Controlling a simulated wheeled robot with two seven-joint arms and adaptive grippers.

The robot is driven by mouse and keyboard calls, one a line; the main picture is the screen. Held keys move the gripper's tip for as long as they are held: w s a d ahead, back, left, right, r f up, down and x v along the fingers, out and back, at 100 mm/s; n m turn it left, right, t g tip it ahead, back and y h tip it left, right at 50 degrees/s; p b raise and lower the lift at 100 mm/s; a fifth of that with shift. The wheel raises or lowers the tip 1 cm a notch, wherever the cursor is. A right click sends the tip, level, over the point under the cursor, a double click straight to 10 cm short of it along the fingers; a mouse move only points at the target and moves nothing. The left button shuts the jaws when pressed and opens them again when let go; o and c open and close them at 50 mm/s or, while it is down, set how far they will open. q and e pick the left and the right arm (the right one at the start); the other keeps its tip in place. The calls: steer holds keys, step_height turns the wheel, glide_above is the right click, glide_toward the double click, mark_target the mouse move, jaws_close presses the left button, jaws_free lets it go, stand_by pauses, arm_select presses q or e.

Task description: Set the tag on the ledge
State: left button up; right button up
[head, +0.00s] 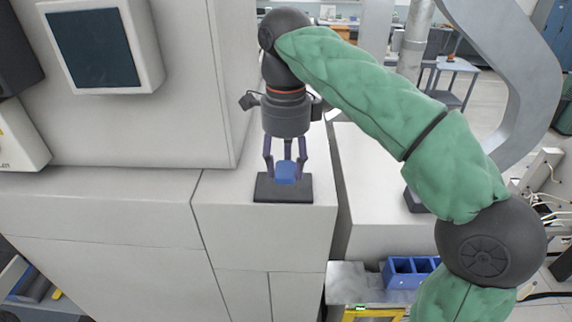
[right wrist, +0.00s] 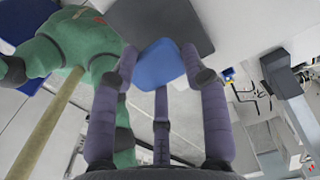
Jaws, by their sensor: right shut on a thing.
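My right gripper (head: 286,168) reaches down from above onto the white machine's ledge (head: 230,215). Its three purple fingers are shut on a small blue piece, which I take for the tag (head: 286,175). The tag is at a flat dark pad (head: 283,195) lying on the ledge. I cannot tell whether it touches the pad. In the right wrist view the tag (right wrist: 160,62) sits between the tips of the right gripper (right wrist: 160,72), with the dark pad (right wrist: 185,20) behind it. My left gripper is not in view.
A white cabinet with a dark screen (head: 94,47) rises at the back left of the ledge. To the right, past a gap, is another white surface (head: 365,175) with a dark object on it. A blue bin (head: 405,271) stands lower right. The ledge left of the pad is clear.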

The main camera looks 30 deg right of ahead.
mark_target(284, 163)
steer(key=shift+w+d, duration=0.2)
steer(key=shift+w, duration=0.3)
steer(key=shift+w+f, duration=0.25)
steer(key=shift+f, duration=0.05)
step_height(284, 163, down, 2)
steer(key=shift+s, duration=0.1)
steer(key=shift+s+f+p, duration=0.15)
steer(key=shift+f+p, duration=0.15)
steer(key=shift+f, duration=0.2)
steer(key=shift+w+f, duration=0.2)
steer(key=o, duration=0.9)
steer(key=shift+s, duration=0.1)
steer(key=shift+r, duration=0.15)
